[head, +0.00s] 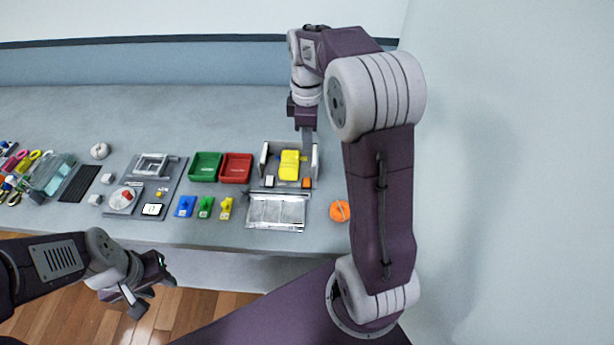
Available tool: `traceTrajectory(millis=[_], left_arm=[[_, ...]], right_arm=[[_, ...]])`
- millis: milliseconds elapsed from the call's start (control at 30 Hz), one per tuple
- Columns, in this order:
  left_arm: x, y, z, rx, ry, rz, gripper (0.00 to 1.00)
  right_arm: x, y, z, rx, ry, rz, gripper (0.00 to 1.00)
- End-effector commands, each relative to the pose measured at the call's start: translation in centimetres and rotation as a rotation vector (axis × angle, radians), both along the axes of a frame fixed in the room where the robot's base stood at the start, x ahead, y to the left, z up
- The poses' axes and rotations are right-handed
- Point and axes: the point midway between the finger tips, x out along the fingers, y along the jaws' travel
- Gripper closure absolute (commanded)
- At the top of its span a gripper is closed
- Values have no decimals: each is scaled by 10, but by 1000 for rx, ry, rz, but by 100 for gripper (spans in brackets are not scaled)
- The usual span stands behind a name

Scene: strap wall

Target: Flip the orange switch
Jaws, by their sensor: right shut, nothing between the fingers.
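A small orange block, which looks like the orange switch (306,183), sits at the front right of a grey open-topped box (263,160). A yellow piece (289,164) stands in the box beside it. My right gripper (307,143) points down over the back right of the box, behind the orange switch and apart from it in the picture. It is shut and empty. Its height above the box is hard to tell. My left gripper (146,296) is low, in front of the table edge, far from the switch. Its finger opening is unclear.
Green (205,167) and red (236,168) trays stand left of the box. A silver panel (276,211) lies in front of it, and a round orange object (340,211) to its right. Blue, green and yellow pieces lie front left. The table behind is clear. A wall rises at right.

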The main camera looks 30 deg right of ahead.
Motion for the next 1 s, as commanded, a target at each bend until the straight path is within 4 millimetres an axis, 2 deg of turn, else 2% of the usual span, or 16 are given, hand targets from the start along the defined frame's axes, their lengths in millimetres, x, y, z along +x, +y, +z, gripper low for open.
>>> traceTrajectory(millis=[167,267,700,833,1000], left_arm=[[0,0,0,0,0,0,64],[0,0,-2,0,0,0,64],[0,0,-15,0,0,0,64],[0,0,-16,0,0,0,64],[0,0,-16,0,0,0,64]], right_arm=[[0,0,-2,0,0,0,100],[0,0,-12,0,2,0,100],[-1,1,-105,2,5,0,100],[-1,1,-125,2,3,0,100],[0,1,-138,1,-1,1,100]])
